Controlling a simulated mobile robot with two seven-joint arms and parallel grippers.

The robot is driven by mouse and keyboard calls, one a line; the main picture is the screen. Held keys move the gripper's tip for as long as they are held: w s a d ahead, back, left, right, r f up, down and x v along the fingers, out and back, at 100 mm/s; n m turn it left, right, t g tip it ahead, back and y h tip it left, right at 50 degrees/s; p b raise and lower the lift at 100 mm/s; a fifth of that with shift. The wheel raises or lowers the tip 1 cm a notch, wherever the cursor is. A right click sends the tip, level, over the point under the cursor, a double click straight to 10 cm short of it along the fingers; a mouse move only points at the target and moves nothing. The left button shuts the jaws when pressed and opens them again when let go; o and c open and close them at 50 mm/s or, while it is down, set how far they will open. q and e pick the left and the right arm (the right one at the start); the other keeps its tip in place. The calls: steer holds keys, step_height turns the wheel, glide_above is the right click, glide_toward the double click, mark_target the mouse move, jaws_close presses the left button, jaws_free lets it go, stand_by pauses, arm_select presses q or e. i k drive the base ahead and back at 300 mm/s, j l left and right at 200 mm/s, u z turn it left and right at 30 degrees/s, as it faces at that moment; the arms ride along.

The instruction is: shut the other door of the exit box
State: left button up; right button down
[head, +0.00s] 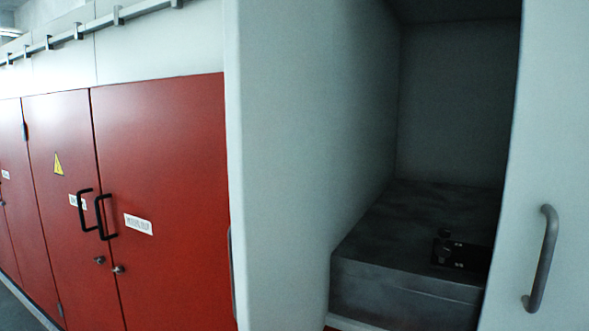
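The exit box appears to be the pale grey cabinet on the right, with a dark open compartment (455,100) showing. A pale panel (310,130), which looks like an open door seen on its inner face, stands along the left of the opening. A grey handle (232,270) shows nearly edge-on at its left edge. A second pale door (565,120) is on the right, cut off by the picture edge, its front facing me, with a grey bar handle (545,260). I cannot tell whether it is fully shut. Neither gripper is in view.
Inside the compartment is a dark grey block (400,260) with a small black fitting (460,252) on top. Red cabinet doors (165,170) with black handles (104,215) line the left. A rail (80,34) runs above them. A strip of floor shows at lower left.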

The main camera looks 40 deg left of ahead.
mark_target(278, 56)
steer(key=j+z, duration=0.1)
steer(key=j, duration=0.9)
steer(key=k+j+z, duration=0.1)
steer(key=j, duration=0.95)
steer(key=k+l+z, duration=0.1)
steer(key=k, duration=0.1)
